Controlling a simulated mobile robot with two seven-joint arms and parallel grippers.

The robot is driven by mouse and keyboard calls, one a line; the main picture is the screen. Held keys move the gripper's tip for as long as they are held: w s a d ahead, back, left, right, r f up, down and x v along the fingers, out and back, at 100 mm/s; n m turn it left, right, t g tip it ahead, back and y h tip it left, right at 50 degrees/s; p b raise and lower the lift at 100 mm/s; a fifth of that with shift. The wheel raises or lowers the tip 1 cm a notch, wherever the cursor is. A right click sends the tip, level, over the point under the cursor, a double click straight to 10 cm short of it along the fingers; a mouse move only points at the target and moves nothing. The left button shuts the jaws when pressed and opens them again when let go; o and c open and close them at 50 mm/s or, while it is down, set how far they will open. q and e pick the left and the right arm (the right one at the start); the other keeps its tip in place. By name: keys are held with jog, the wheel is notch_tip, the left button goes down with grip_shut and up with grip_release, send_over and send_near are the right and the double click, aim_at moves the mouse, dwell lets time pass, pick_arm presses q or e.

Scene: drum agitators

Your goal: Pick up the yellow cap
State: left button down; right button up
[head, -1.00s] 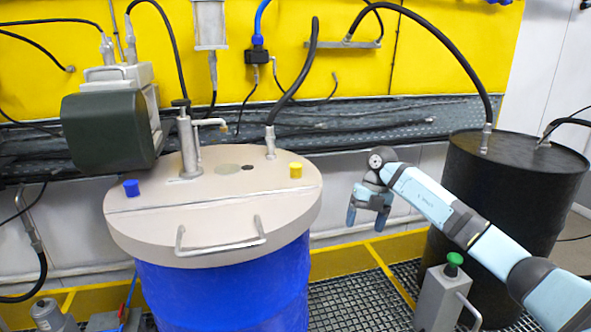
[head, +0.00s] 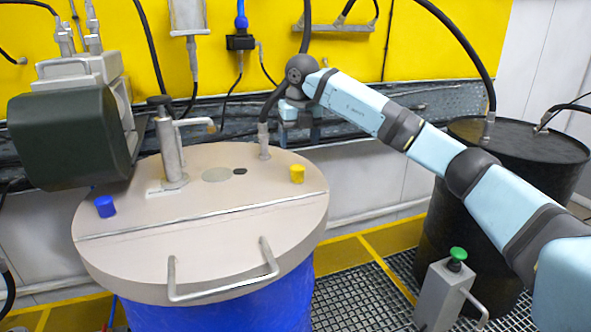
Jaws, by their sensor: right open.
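The yellow cap (head: 297,174) stands upright on the right side of the beige drum lid (head: 215,245). My right gripper (head: 297,118) is above and behind the cap, close to the black hose at the lid's back edge. It is open and does not touch the cap. Its fingers are small in view and partly hidden by the wrist. My left gripper does not show.
A blue cap (head: 105,206) sits at the lid's left. A metal pipe fitting (head: 168,150), a dark motor housing (head: 70,135) and a lid handle (head: 222,285) stand around it. A black drum (head: 530,160) and a green-button box (head: 445,290) are at right.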

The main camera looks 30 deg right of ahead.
aim_at(297, 167)
jog(key=f, duration=0.2)
jog(key=w+f, duration=0.1)
jog(key=f, duration=0.1)
jog(key=shift+d+f, duration=0.15)
jog(key=shift+f, duration=0.1)
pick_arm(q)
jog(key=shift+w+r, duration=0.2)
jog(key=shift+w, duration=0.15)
pick_arm(e)
jog(key=shift+f, duration=0.25)
jog(key=f+p, duration=0.1)
jog(key=f, duration=0.4)
jog(key=shift+w, duration=0.2)
jog(key=c, duration=1.1)
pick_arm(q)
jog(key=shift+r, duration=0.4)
pick_arm(e)
jog(key=shift+o, duration=0.2)
jog(key=shift+r, duration=0.15)
pick_arm(q)
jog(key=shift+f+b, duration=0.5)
jog(key=shift+b, duration=0.1)
pick_arm(e)
notch_tip(297, 167, up, 20)
